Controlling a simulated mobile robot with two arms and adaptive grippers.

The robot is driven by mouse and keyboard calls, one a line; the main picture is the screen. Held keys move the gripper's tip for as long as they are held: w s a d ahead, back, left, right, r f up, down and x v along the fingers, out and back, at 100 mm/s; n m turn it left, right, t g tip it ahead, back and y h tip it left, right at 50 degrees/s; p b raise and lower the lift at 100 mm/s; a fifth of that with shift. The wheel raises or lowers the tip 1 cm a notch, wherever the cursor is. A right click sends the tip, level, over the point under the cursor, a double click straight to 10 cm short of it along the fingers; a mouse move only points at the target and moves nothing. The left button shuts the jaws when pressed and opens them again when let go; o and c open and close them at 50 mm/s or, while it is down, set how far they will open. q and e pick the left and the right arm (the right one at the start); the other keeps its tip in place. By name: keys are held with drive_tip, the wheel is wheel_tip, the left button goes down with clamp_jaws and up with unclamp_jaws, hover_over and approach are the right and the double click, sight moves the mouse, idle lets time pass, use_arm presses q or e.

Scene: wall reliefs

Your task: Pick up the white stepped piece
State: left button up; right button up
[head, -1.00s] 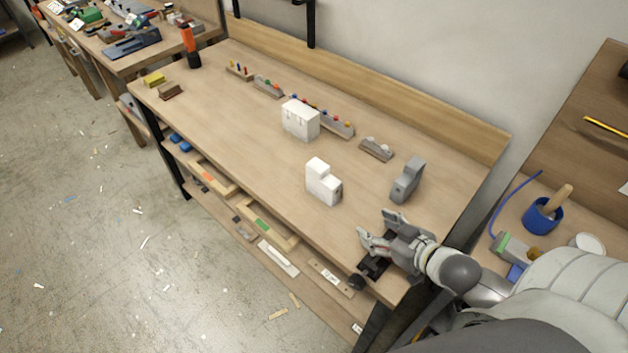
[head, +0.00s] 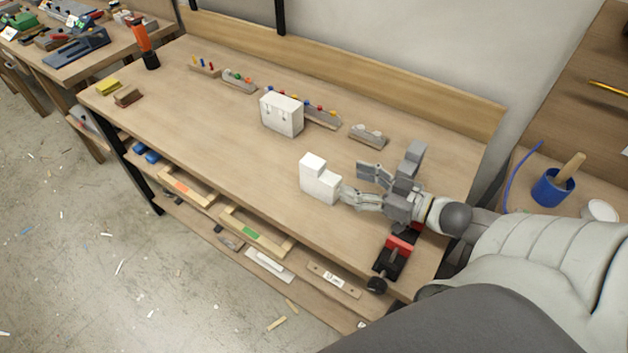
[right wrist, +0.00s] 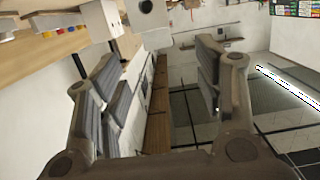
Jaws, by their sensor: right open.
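The white stepped piece (head: 318,181) stands upright on the workbench, near the front edge and right of the middle. In the right wrist view a white piece (right wrist: 150,22) with a dark round hole shows at the top, beyond the fingers; it looks like the same piece. My right gripper (head: 356,184) is open and empty, just right of the piece with its fingers pointing at it. One fingertip is close to the piece's lower right side; I cannot tell whether it touches. Both open fingers show in the right wrist view (right wrist: 160,72). My left gripper is not in view.
A white box (head: 282,115) stands farther back. A red and black clamp (head: 396,250) sits at the bench's near right. Small racks (head: 369,136) line the back. The bench's left middle is clear.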

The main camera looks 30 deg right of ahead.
sight(322, 173)
drive_tip(key=shift+f+b+x, duration=0.2)
drive_tip(key=shift+f+x, duration=0.05)
drive_tip(key=shift+x, duration=0.9)
drive_tip(key=shift+f+b+x, duration=0.2)
drive_tip(key=shift+x, duration=0.9)
drive_tip(key=shift+f+b+x, duration=0.2)
drive_tip(key=shift+f+x, duration=0.05)
drive_tip(key=shift+x, duration=0.9)
drive_tip(key=shift+d+x, duration=0.2)
drive_tip(key=shift+x, duration=1.6)
drive_tip(key=shift+f, duration=0.2)
drive_tip(key=c, duration=1.2)
drive_tip(key=shift+r, duration=0.15)
